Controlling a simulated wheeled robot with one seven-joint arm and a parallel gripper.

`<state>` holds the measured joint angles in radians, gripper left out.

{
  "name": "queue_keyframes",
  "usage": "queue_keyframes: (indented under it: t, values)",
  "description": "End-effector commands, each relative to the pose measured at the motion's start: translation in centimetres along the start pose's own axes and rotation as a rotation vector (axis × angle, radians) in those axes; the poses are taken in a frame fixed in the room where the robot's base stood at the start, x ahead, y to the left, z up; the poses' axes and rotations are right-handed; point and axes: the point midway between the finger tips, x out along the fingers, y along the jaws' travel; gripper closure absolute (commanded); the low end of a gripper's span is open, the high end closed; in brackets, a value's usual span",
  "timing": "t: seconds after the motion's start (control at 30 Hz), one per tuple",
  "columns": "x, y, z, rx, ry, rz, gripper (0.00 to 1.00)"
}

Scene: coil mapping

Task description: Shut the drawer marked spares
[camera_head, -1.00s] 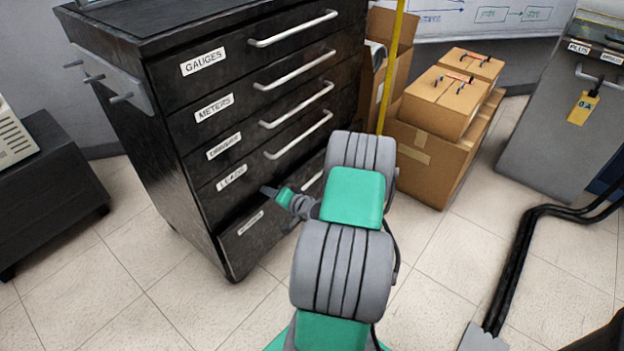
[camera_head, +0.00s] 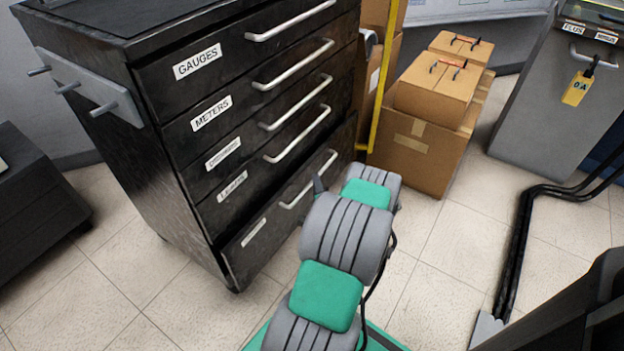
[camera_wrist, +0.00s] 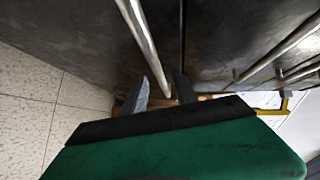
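The bottom drawer (camera_head: 275,222) of the black cabinet carries a white label (camera_head: 253,232) too small to read, so I cannot confirm it says spares. Its front appears to stand slightly out from the drawers above. Its silver handle (camera_head: 308,182) also shows in the wrist view (camera_wrist: 141,40). My gripper (camera_wrist: 160,92) is open at this handle, with two grey fingers apart and the bar running between them in the picture. Whether they touch it, I cannot tell. In the head view one dark fingertip shows beside the handle; my arm hides the rest.
The drawers above, marked GAUGES (camera_head: 198,61), METERS (camera_head: 211,112) and two less legible labels, look shut. Cardboard boxes (camera_head: 432,130) and a yellow post (camera_head: 386,75) stand right of the cabinet. Black cables (camera_head: 520,240) lie on the floor at right. Tiled floor in front is clear.

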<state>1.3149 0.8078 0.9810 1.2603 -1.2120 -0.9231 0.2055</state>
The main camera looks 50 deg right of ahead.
Motion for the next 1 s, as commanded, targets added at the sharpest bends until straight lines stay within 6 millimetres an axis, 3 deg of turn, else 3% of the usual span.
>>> queue_keyframes:
  t: [0.2, 0.47, 0.9, 1.0]
  values:
    - [3.2, 0.1, 0.1, -0.001, -0.002, -0.001, 0.66]
    - [3.5, 0.0, 0.3, -0.001, -0.004, 0.0, 0.66]
    - [3.5, -0.1, 0.3, -0.001, -0.006, 0.0, 1.0]
    - [3.5, 0.0, 0.3, -0.001, -0.005, 0.0, 1.0]
